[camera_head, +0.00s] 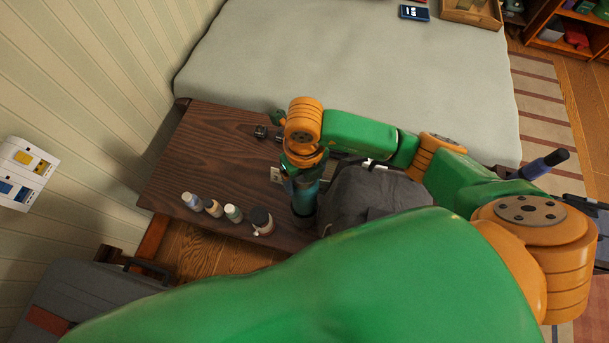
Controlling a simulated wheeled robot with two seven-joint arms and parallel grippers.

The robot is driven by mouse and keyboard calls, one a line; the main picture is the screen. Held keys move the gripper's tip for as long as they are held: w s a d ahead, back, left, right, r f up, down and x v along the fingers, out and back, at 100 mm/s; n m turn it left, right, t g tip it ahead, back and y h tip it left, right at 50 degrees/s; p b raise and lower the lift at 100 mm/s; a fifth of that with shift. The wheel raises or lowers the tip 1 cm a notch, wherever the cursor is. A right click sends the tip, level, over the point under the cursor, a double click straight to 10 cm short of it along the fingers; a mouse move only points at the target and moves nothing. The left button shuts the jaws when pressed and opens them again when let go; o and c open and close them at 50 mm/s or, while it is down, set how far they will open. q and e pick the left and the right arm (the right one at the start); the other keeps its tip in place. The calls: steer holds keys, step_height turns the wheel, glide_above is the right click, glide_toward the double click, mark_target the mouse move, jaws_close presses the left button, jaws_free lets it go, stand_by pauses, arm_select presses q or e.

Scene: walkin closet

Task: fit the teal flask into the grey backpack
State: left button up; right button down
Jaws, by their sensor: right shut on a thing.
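The teal flask (306,188) is upright at the front of the dark wooden table. My right gripper (304,172) comes down over it from above and is shut on it. The wrist hides the flask's upper part and most of the fingers. The grey backpack (365,195) stands immediately right of the flask, partly covered by my arm. Its opening cannot be made out, and I cannot tell whether the flask touches its side. My left gripper is not in view.
Several small bottles and jars (233,213) stand along the table's (195,150) front edge, left of the flask. Small dark items (262,131) lie farther back. A bed (340,60) is behind. A grey suitcase (95,300) is at lower left. The table's left part is clear.

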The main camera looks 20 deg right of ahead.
steer(key=shift+f+b, duration=0.95)
steer(key=shift+f, duration=0.05)
stand_by(0.8)
steer(key=shift+f+b, duration=1.75)
steer(key=shift+f, duration=0.1)
jaws_free()
steer(key=shift+r, duration=0.1)
step_height(320, 180, up, 15)
steer(key=p, duration=1.2)
steer(key=shift+p, duration=0.35)
steer(key=shift+s, duration=0.1)
